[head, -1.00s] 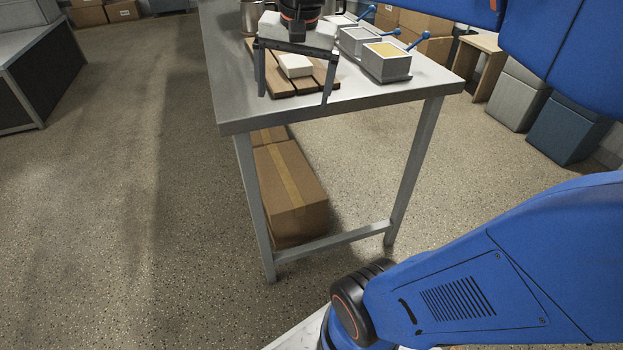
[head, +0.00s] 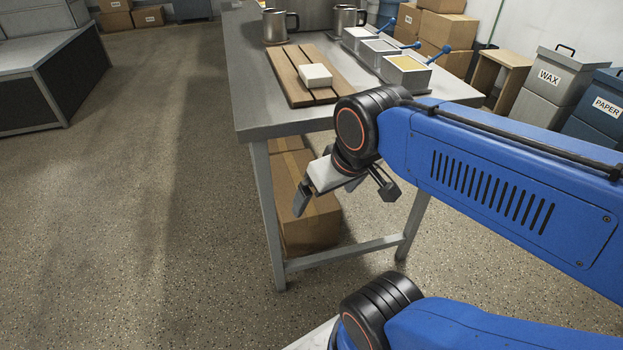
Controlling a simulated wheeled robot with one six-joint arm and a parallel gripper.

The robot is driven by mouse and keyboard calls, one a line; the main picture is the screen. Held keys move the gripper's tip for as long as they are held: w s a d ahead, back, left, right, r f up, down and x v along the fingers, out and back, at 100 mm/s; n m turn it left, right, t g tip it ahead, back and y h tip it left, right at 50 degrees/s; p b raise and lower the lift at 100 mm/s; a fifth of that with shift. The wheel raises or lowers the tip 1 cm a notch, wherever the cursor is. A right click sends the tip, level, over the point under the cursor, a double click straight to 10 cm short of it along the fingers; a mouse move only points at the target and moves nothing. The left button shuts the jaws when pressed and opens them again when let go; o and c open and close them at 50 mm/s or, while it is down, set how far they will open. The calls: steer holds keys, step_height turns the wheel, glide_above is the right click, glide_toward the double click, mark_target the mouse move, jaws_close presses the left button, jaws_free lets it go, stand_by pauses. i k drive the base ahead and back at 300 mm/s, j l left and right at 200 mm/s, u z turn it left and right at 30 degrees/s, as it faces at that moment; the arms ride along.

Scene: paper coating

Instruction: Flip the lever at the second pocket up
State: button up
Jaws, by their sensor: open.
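Three grey pockets stand in a row along the right side of the metal table in the head view. The near pocket (head: 407,72) holds something yellow; the middle one (head: 379,52) and the far one (head: 357,37) look pale inside. Each has a blue ball-ended lever on its right. The middle lever (head: 408,46) lies nearly level, while the near lever (head: 440,55) and far lever (head: 387,26) slant upward. My gripper (head: 343,202) is open and empty, in front of the table's near edge and below its top, apart from the pockets.
A white block (head: 315,76) lies on a slatted wooden board (head: 290,83) left of the pockets. Two metal mugs (head: 275,27) (head: 345,20) stand behind. A cardboard box (head: 306,212) sits under the table (head: 262,122). Wax and paper bins stand at right.

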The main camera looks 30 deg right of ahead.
mark_target(418, 45)
steer(key=z, duration=1.3)
steer(key=i+l, duration=0.15)
steer(key=l, duration=0.15)
steer(key=i+l+u, duration=0.1)
steer(key=l, duration=0.25)
steer(key=i+l, duration=0.4)
steer(key=l, duration=0.25)
steer(key=j, duration=0.75)
steer(key=u, duration=0.05)
